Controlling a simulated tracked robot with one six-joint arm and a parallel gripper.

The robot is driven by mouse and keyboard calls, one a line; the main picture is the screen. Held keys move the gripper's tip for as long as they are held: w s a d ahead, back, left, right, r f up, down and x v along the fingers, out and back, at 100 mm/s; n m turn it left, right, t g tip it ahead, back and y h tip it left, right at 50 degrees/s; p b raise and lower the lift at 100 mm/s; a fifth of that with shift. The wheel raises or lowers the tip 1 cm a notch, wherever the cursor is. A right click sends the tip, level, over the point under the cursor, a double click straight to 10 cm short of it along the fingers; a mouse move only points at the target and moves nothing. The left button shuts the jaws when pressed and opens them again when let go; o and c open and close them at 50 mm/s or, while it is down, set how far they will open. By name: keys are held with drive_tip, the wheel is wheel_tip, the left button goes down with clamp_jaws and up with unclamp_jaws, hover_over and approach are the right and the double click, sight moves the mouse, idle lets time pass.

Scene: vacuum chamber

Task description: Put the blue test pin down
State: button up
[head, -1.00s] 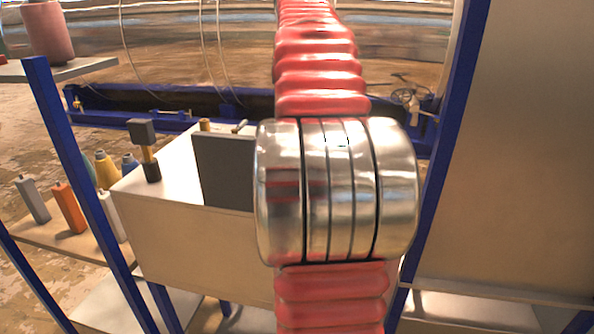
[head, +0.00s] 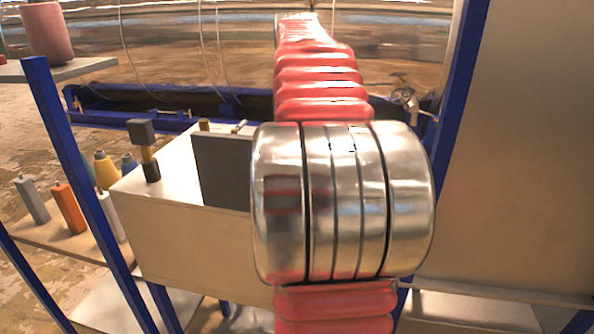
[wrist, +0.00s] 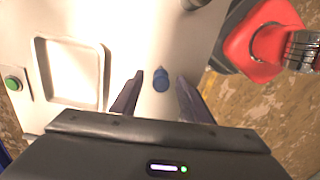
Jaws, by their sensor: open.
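The blue test pin (wrist: 161,79) is in the wrist view, over the pale bench top (wrist: 155,30). The two dark fingers are apart, with a gap on each side of the pin. The pin appears to stand on the bench top, free of the fingers. In the head view my red arm and its metal joint hide the gripper and the pin.
A shallow square tray (wrist: 73,72) and a green button (wrist: 13,84) lie left of the pin. Blue frame posts (head: 82,165) rise nearby. Bottles (head: 68,207) stand on a lower shelf.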

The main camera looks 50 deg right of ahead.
drive_tip(key=shift+s+f, duration=0.15)
drive_tip(key=shift+f, duration=2.2)
drive_tip(key=shift+c, duration=0.2)
clamp_jaws()
